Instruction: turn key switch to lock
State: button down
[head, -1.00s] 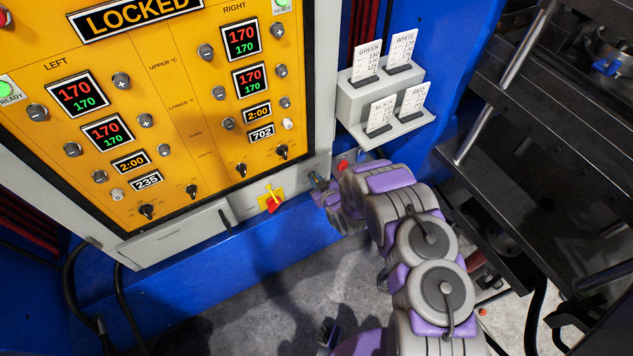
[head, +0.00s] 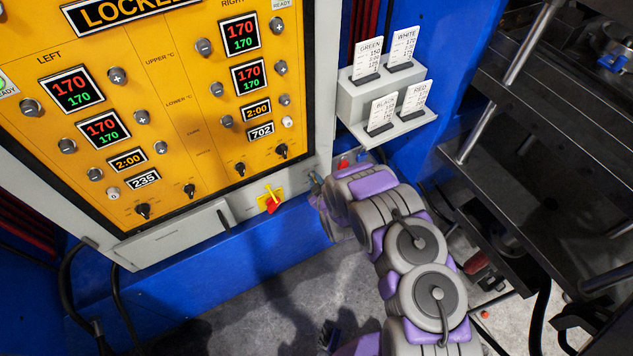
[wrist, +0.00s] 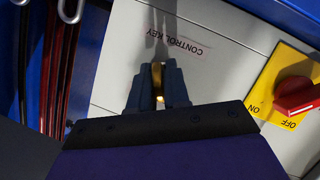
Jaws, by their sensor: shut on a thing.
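In the wrist view my gripper (wrist: 158,88) is shut on a small brass-coloured key (wrist: 157,74) at the pale grey panel. The label "CONTROL KEY" (wrist: 186,48) is beside it and appears upside down. The fingers hide most of the key and its switch, so its exact angle cannot be told. In the head view my gripper (head: 317,184) is at the panel's lower right corner, largely hidden by my arm. The sign at the top of the yellow panel (head: 165,95) reads "LOCKED" (head: 120,8), partly cut off.
A red rotary switch (wrist: 298,96) on a yellow ON/OFF plate lies right of my gripper in the wrist view; it also shows in the head view (head: 269,203). A card holder (head: 358,103) is above my arm. Dark press plates (head: 545,130) stand at the right.

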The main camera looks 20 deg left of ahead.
jog(key=c, duration=1.2)
grip_release()
jog(key=shift+c, duration=0.2)
jog(key=p+v, duration=0.3)
jog(key=v, duration=1.4)
jog(key=shift+d+r, duration=0.1)
